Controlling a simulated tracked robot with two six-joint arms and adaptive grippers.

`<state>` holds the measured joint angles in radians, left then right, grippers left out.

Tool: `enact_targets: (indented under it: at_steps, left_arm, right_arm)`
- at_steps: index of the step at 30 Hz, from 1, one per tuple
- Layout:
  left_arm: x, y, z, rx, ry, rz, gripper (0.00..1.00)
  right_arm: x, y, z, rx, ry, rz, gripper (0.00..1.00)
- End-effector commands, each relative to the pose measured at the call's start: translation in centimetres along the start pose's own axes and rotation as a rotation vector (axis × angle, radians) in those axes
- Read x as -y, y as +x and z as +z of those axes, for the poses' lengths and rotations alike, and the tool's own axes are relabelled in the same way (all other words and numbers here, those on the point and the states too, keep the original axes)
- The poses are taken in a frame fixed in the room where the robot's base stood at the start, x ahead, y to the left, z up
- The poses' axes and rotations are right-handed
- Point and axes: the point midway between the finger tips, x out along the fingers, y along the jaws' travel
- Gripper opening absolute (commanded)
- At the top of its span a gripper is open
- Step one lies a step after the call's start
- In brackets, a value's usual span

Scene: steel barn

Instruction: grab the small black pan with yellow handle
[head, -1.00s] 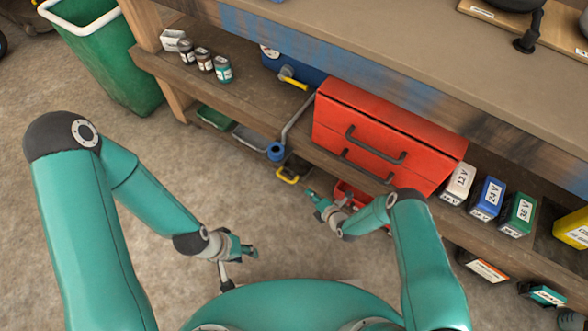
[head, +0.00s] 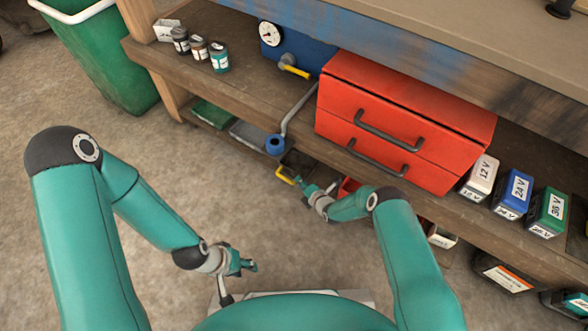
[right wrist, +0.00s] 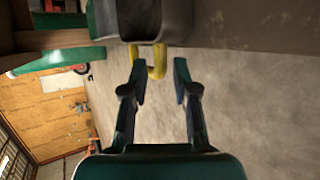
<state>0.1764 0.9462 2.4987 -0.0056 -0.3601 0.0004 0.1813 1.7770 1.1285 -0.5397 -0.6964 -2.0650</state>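The small black pan (head: 299,163) sits low under the bench's shelf edge, and its yellow handle (head: 287,176) sticks out toward me. In the right wrist view the dark pan body (right wrist: 157,20) is at the top, with the yellow handle (right wrist: 159,63) hanging below it. My right gripper (head: 305,186) is close to the handle in the head view. In the right wrist view my right gripper (right wrist: 159,68) is open, its fingertips on either side of the handle's end, with gaps showing. My left gripper (head: 249,266) is over the floor; its fingers are too small to judge.
A red drawer box (head: 400,125), a blue gauge box (head: 305,52) and several battery packs (head: 513,190) stand on the shelf (head: 240,95). Green (head: 211,114) and grey (head: 248,135) trays lie below its edge. A green bin (head: 105,60) stands left. The floor before the bench is open.

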Motion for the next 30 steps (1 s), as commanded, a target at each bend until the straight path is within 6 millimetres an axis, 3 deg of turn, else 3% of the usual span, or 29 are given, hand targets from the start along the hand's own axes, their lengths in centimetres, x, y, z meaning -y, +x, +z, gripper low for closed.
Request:
enact_targets:
  at_steps: [1,6,18,23,30]
  left_arm:
    - [0.5,1.4,0.0,0.0,0.0,0.0,0.4]
    - [1.1,3.2,0.0,0.001,0.0,0.0,0.4]
    - [1.3,3.5,0.0,0.0,0.0,0.0,0.4]
    - [1.3,3.5,0.0,0.0,0.0,0.0,0.4]
    - [1.3,3.5,0.0,0.0,0.0,0.0,0.4]
  right_arm:
    - [0.6,1.1,-0.3,-0.001,-0.003,0.002,0.29]
    - [0.5,2.8,-0.3,0.0,-0.001,0.001,0.29]
    - [0.1,3.3,-0.2,0.0,0.0,-0.001,0.29]
    - [0.1,3.3,-0.2,0.0,0.0,0.0,0.02]
    - [0.1,3.3,-0.2,0.0,0.0,0.0,0.0]
